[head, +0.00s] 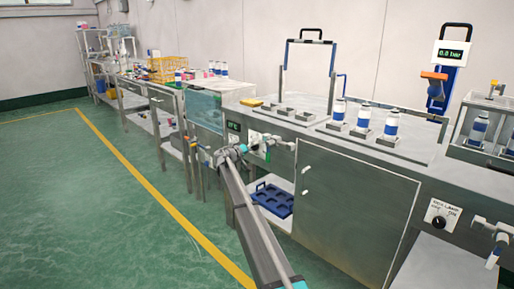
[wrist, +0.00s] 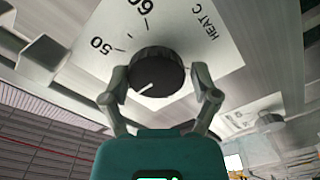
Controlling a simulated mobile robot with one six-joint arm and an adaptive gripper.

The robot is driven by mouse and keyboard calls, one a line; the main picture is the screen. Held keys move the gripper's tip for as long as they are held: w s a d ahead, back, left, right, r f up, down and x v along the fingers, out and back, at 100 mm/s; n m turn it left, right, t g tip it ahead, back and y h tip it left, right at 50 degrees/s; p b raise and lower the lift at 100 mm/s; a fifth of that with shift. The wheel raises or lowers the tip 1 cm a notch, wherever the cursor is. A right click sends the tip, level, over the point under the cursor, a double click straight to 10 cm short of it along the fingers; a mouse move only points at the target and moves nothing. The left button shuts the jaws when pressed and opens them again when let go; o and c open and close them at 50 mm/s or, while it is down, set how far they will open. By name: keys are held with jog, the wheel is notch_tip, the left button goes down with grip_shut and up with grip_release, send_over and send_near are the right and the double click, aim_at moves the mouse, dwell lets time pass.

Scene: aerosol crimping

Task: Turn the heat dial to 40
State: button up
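The heat dial (wrist: 157,68) is a black ribbed knob on a white plate (wrist: 205,35) marked "HEAT C", with 50 and 60 readable. Its white pointer line points to the lower left in the wrist view, on the far side of 50 from 60. No 40 mark is visible there. My gripper (wrist: 161,92) has one finger on each side of the dial, with what look like small gaps between the fingers and the knob. In the head view my gripper (head: 260,149) is at the bench front below a small green display (head: 233,126); the dial is too small to make out.
A second knob (head: 438,221) with OFF and ON marks sits on the bench front at right. White-and-blue bottles (head: 363,120) stand on the bench top. A blue tray (head: 272,199) lies on a low shelf. Green floor (head: 110,210) is open at left.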

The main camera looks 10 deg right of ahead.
jog(key=shift+o, duration=0.7)
jog(key=shift+d, duration=0.1)
jog(key=shift+d, duration=0.1)
jog(key=v, duration=1.2)
jog(key=shift+w, duration=0.1)
